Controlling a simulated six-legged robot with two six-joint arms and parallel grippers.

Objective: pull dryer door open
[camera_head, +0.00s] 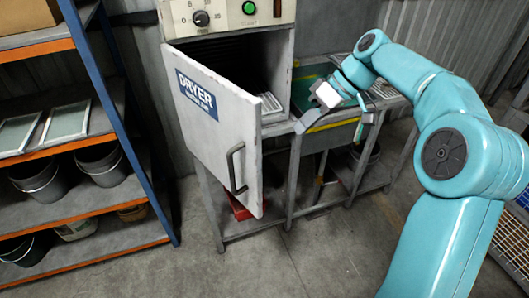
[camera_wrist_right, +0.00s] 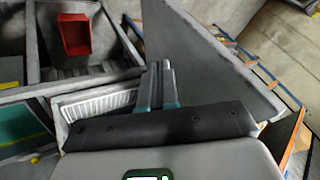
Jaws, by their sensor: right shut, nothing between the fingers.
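The dryer door (camera_head: 213,120) is a white panel marked "DRYER" with a dark handle (camera_head: 236,168). In the head view it stands swung out from the dryer (camera_head: 240,20), with the dark interior showing. In the wrist view, the door's grey panel (camera_wrist_right: 205,50) is on the right. My right gripper (camera_head: 328,96) is right of the dryer opening, away from the handle. In the wrist view its narrow fingers (camera_wrist_right: 160,75) are together and empty, in front of the door panel's left edge. Contact with the door cannot be told. My left gripper is not in view.
A white slatted tray (camera_head: 270,103) sits at the dryer opening. A grey bench (camera_head: 303,127) with a green basin adjoins on the right. A red bin (camera_head: 240,209) is below the door. A blue-orange shelf (camera_head: 95,195) with buckets stands left. The front floor is clear.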

